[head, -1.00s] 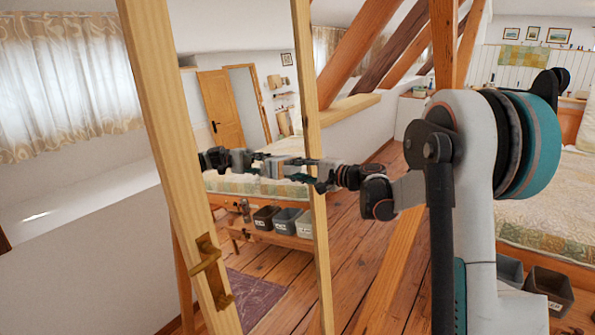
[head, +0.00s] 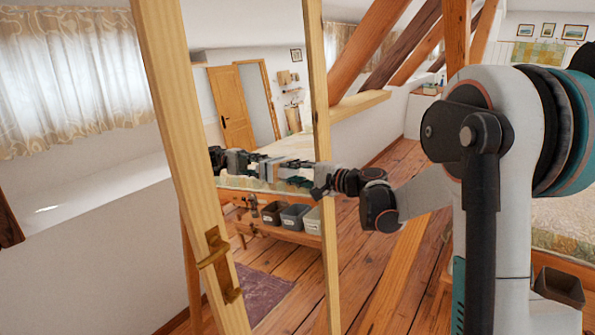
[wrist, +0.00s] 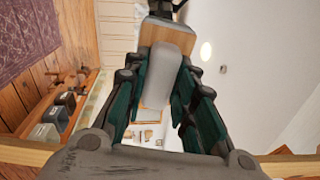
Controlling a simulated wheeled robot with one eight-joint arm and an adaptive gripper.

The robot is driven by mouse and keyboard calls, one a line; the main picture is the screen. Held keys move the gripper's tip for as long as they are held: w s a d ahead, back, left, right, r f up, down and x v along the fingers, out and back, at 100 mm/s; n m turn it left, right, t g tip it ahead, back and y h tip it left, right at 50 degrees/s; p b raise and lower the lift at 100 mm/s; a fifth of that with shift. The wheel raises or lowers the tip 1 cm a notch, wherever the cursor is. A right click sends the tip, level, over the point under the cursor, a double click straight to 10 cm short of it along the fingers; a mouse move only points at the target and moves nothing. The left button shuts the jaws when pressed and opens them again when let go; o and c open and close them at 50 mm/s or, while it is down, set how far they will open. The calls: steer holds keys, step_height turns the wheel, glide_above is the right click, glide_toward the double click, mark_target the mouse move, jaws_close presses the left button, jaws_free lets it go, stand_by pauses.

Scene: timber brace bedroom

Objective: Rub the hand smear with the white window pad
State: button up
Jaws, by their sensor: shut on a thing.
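My gripper (head: 287,172) reaches in from the right across the upright of a wood-framed reflective pane. In the wrist view its teal fingers (wrist: 165,102) are shut on the white window pad (wrist: 160,72), a pale block with a wooden-looking part at its far end. The pad is small in the head view (head: 271,170), where gripper and reflection run together. A dark reflected wrist shows beyond the pad's far end. I cannot tell whether the pad touches the pane. I cannot make out the hand smear in either view.
The pane's wooden frame (head: 184,150) has a brass handle (head: 213,250) low on its left upright. A white wall (head: 90,260) and curtained window (head: 70,80) are at left. Bins (head: 293,217) and a door (head: 232,108) show within the pane. Sloping timber braces (head: 370,45) stand behind.

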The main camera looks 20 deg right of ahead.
steer(key=shift+s+a, duration=0.75)
steer(key=shift+a, duration=0.3)
steer(key=shift+s+a, duration=0.7)
steer(key=shift+a, duration=0.35)
steer(key=shift+s+a, duration=0.75)
steer(key=shift+a, duration=0.3)
steer(key=shift+v, duration=2.9)
steer(key=shift+s, duration=0.1)
steer(key=v, duration=0.3)
steer(key=shift+p, duration=0.4)
